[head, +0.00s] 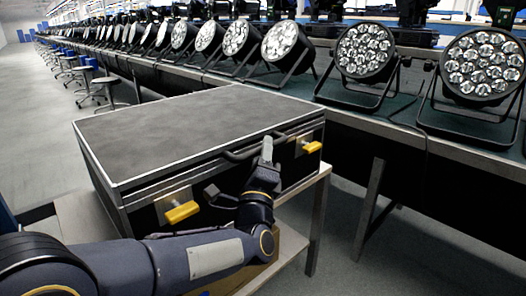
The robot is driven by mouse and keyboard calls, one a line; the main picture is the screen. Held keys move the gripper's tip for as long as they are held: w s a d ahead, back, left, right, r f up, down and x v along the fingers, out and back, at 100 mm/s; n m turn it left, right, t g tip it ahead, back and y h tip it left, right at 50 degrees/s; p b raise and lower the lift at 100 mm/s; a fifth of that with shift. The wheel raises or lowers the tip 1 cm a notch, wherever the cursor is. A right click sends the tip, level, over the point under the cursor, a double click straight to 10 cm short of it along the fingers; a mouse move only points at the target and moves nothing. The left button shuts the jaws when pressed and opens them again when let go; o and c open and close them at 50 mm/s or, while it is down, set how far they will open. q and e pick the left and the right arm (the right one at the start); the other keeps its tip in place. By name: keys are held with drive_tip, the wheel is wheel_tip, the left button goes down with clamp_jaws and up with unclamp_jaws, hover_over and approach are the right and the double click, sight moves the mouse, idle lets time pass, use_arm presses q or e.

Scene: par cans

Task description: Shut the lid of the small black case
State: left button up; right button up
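The black case (205,125) with a grey top and metal edges lies on a small stand. Its lid (200,120) is down over the body. Whether a thin gap is left at the seam is too small to tell. Two yellow latches, the left one (182,212) and the right one (312,147), stick out from its front. A dark handle (238,155) is on the front between them. My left gripper (266,150) is at the front edge by the handle, its light fingertip pointing up. Its finger gap is not clear, and contact cannot be told. My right gripper is not in view.
The small stand (318,220) carries the case. Behind and to the right runs a long bench (415,140) with a row of par cans, including a near one (484,62). Stools (107,90) line the aisle at left. Open floor lies at the lower right.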

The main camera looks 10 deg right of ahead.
use_arm(q)
drive_tip(key=shift+s, duration=0.3)
drive_tip(key=p+v, duration=0.1)
drive_tip(key=v, duration=0.6)
drive_tip(key=shift+f+p, duration=0.15)
drive_tip(key=shift+p, duration=0.25)
drive_tip(key=shift+s+a, duration=0.15)
